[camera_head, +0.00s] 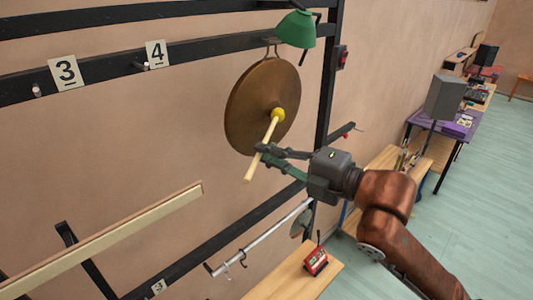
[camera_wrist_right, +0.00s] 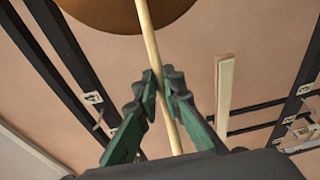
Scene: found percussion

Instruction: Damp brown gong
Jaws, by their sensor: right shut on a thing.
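The brown gong (camera_head: 250,105) hangs from a hook on a dark rail on the wall. A mallet (camera_head: 271,128) with a yellow head and a pale wooden stick is in front of the gong. My right gripper (camera_head: 263,153) is shut on the stick, below the head. The yellow head overlaps the gong near its centre; I cannot tell if it touches. In the right wrist view the stick (camera_wrist_right: 151,45) runs between the fingers (camera_wrist_right: 163,82) up to the gong (camera_wrist_right: 105,12), and the head is out of the picture. My left gripper is not in view.
A green lamp-like shade (camera_head: 296,29) sits just above the gong. Number cards 3 (camera_head: 66,72) and 4 (camera_head: 156,54) are left of it. A pale wooden bar (camera_head: 110,236) is lower left. A red device (camera_head: 315,260) stands on a wooden bench (camera_head: 285,280) below.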

